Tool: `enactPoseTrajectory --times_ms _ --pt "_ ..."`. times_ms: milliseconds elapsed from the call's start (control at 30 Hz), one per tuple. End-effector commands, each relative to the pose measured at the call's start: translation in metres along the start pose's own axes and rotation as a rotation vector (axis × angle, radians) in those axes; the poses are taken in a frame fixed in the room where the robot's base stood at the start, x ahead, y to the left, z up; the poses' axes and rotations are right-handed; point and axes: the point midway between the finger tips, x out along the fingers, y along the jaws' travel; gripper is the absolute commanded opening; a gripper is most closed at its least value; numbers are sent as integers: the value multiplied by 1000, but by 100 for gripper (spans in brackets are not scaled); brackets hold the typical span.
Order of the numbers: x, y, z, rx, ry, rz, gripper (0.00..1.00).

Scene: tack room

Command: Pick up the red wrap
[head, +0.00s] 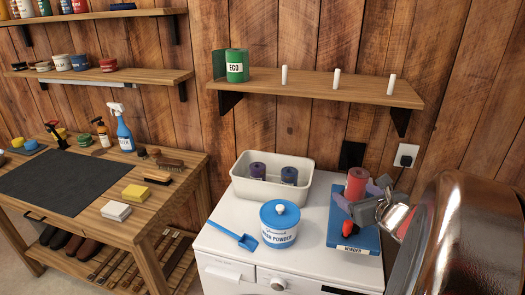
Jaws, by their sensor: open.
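The red wrap (356,181) is a roll standing upright on the blue winder (368,240) at the right of the white machine's top. My gripper (362,193) comes in from the right, in front of the wrap. Its grey-purple jaws are open, with one finger to the left and one to the right of the wrap's lower part. I cannot tell whether they touch it. The gripper hides the wrap's base and the middle of the winder. A red handle (346,229) shows at the winder's front left.
A cream bin (243,187) with two dark rolls stands left of the winder. A blue wash powder tub (280,236) and blue scoop (235,235) sit in front of it. A wooden shelf (320,88) with pegs and a green ECO roll (237,66) hangs above.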

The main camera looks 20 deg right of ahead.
Motion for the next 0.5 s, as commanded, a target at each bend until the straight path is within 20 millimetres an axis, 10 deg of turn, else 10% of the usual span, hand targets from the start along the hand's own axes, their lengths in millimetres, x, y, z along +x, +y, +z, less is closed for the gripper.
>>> enactPoseTrajectory --times_ms 200,500 --pt "-5 -48 -19 193 -7 -118 72" --pt "-6 -51 -20 206 -8 -125 72"
